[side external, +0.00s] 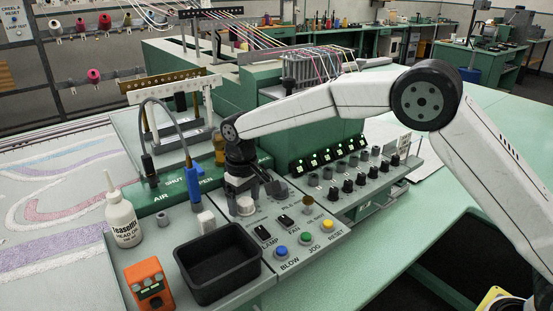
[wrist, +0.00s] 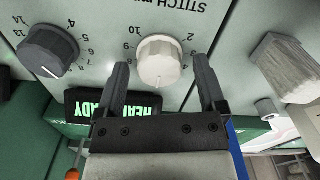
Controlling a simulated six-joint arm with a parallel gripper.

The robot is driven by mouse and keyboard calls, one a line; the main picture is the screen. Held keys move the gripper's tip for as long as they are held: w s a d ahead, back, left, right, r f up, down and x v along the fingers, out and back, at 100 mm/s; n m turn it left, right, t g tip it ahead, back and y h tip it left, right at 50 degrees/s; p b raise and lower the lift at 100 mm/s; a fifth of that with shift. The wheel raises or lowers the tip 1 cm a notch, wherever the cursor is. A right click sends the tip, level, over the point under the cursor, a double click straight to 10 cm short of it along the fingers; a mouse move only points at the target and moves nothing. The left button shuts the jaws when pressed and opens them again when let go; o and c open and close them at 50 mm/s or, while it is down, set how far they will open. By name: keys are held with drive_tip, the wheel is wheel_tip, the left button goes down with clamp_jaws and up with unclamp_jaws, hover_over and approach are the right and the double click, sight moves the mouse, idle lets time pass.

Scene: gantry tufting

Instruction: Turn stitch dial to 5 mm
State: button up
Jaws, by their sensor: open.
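The stitch dial (wrist: 160,60) is a cream ribbed knob on a grey panel, under upside-down "STITCH mm" lettering. Its printed scale shows several numbers around it, partly hidden by my fingers. A thin mark on the dial points toward the bottom of the wrist view; I cannot tell which number it meets. My gripper (wrist: 162,68) is open, one dark finger on each side of the dial with a visible gap on both sides. In the side external view, my gripper (side external: 244,188) points down over the panel, just above a pale knob (side external: 245,206).
A dark grey knob (wrist: 48,52) with its own scale sits left of the dial. A lit green sign (wrist: 113,103) and a pale block-shaped part (wrist: 285,68) are close by. A black bin (side external: 217,263), a white bottle (side external: 122,220) and coloured buttons (side external: 304,238) surround the panel.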

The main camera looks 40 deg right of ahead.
drive_tip(key=shift+c, duration=0.3)
clamp_jaws()
drive_tip(key=shift+n, duration=0.3)
drive_tip(key=shift+a+n, duration=0.1)
drive_tip(key=shift+n, duration=2.9)
drive_tip(key=shift+o, duration=0.3)
unclamp_jaws()
drive_tip(key=shift+r, duration=0.1)
